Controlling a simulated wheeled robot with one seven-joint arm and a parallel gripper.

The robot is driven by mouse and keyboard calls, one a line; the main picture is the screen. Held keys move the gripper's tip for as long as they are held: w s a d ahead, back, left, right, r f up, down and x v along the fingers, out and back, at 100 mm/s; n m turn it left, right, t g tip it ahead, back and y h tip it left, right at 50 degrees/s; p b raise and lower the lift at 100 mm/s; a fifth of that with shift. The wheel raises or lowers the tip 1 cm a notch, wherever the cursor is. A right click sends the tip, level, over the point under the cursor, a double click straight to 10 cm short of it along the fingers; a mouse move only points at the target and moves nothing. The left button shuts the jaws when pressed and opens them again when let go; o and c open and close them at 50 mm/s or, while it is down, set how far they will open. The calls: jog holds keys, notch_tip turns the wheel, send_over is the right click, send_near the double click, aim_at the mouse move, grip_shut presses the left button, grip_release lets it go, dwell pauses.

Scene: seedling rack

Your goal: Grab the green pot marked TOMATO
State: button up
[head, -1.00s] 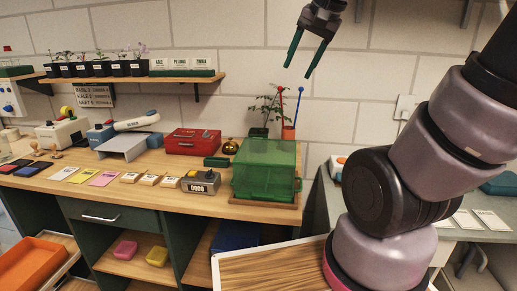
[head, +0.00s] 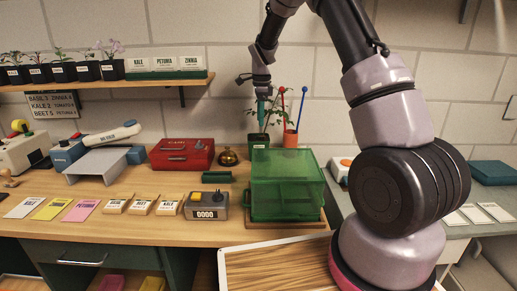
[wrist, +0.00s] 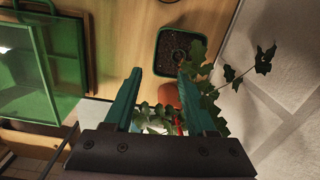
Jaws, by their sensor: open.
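A dark green pot (head: 257,140) with a leafy plant stands at the back of the bench, behind the green see-through box; its marking is too small to read. In the wrist view the pot (wrist: 163,68) is seen from above, with dark soil inside. My gripper (head: 262,116) is above the pot, pointing down. In the wrist view my gripper (wrist: 160,88) is open and empty, its fingertips just short of the pot's image. The plant's leaves (wrist: 198,58) overlap the right finger and hang beside it.
The green see-through box (head: 287,183) stands in front of the pot. An orange pot (head: 290,139) holding red and blue-tipped sticks is close on its right. A brass bell (head: 228,157) and red toolbox (head: 182,154) are to the left. The wall is close behind.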

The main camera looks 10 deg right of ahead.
send_over(259, 147)
jog(key=w, duration=0.2)
jog(key=shift+m, duration=0.3)
jog(key=f, duration=0.7)
jog(key=shift+s+d+f, duration=0.1)
jog(key=shift+s+f, duration=0.1)
jog(key=shift+f, duration=3.05)
grip_shut()
